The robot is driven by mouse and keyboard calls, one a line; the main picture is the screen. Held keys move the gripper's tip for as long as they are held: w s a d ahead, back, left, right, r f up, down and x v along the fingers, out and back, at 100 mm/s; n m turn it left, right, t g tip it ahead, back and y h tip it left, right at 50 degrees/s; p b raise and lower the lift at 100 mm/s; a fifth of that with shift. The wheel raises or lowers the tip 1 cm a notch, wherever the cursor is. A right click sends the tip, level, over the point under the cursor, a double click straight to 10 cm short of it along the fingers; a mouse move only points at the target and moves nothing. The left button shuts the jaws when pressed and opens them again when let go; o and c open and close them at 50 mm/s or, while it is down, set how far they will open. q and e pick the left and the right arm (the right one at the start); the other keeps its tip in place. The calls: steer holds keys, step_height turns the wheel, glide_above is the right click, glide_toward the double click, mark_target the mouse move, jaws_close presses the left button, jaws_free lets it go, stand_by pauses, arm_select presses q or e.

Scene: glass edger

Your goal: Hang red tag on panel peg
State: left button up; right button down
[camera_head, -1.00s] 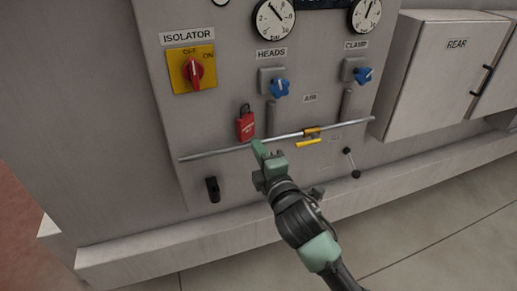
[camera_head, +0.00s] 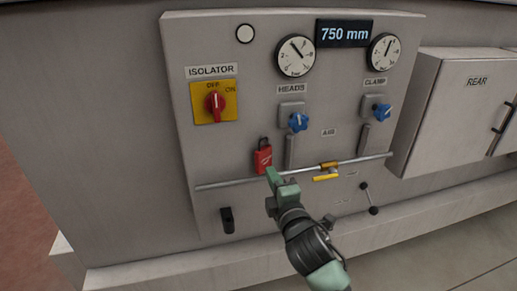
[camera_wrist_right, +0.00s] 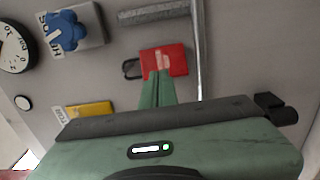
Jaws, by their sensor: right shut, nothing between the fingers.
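The red tag (camera_head: 263,160), shaped like a padlock with a dark shackle on top, is upright against the grey panel, just above the metal rail. Whether its shackle is around a peg cannot be told. My right gripper (camera_head: 271,174) is shut and empty, with its green fingertips at the tag's lower edge. In the right wrist view the tag (camera_wrist_right: 172,60) is just beyond the shut fingertips (camera_wrist_right: 158,74), which overlap part of it; contact cannot be told. My left gripper is out of view.
The metal rail (camera_head: 225,183) crosses the panel, with a yellow handle (camera_head: 326,178) on it. The red isolator switch (camera_head: 215,102) is up left, blue knobs (camera_head: 298,122) up right. A black handle (camera_head: 227,220) is below left, a lever (camera_head: 369,198) below right.

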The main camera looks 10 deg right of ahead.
steer(key=shift+w, duration=2.1)
steer(key=shift+s+p, duration=0.7)
steer(key=shift+s, duration=0.9)
stand_by(1.3)
steer(key=p, duration=0.2)
glide_toward(264, 160)
steer(key=shift+s, duration=1.7)
steer(key=shift+d, duration=0.1)
